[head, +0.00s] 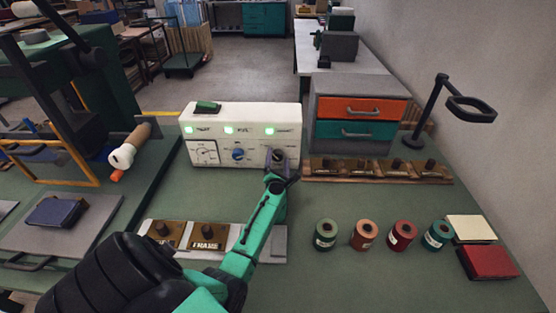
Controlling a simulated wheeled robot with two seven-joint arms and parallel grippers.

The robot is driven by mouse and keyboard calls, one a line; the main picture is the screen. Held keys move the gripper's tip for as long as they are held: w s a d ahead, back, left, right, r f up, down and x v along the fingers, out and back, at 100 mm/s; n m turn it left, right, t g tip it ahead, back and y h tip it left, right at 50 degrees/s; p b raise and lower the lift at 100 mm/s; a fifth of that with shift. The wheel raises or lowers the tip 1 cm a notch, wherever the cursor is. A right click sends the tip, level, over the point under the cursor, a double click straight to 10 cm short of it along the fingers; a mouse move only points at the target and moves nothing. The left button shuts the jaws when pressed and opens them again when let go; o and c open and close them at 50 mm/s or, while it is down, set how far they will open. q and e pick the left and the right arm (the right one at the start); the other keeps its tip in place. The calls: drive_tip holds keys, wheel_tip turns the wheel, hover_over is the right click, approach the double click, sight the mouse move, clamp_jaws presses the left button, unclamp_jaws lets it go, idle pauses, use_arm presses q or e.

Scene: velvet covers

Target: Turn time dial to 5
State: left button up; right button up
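A white control box (230,117) stands on the green bench, with a row of lit green lamps across its front. Below the lamps are a round gauge (204,152), a blue dial (238,154) and, at the right, a dark dial (278,154). The labels and scale numbers are too small to read, so I cannot tell which one is the time dial or its setting. My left gripper (279,162) is at the dark right dial, touching or very near it. Its fingers are too small and dark to tell open from shut. My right gripper is not in view.
Right of the box stand a drawer unit (361,107) and a wooden rack of stamps (377,171). Several spools (326,235) sit in front. A stamp tray (205,237) lies beside my forearm. A press with a wooden handle (133,144) stands left of the box.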

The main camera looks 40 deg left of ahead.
use_arm(q)
drive_tip(key=shift+r, duration=0.1)
drive_tip(key=shift+s+d, duration=0.2)
drive_tip(key=shift+s, duration=0.05)
drive_tip(key=p+v, duration=0.2)
drive_tip(key=v, duration=0.3)
drive_tip(key=shift+s+d, duration=0.1)
drive_tip(key=shift+s, duration=0.05)
drive_tip(key=v, duration=0.8)
drive_tip(key=shift+s+d, duration=0.2)
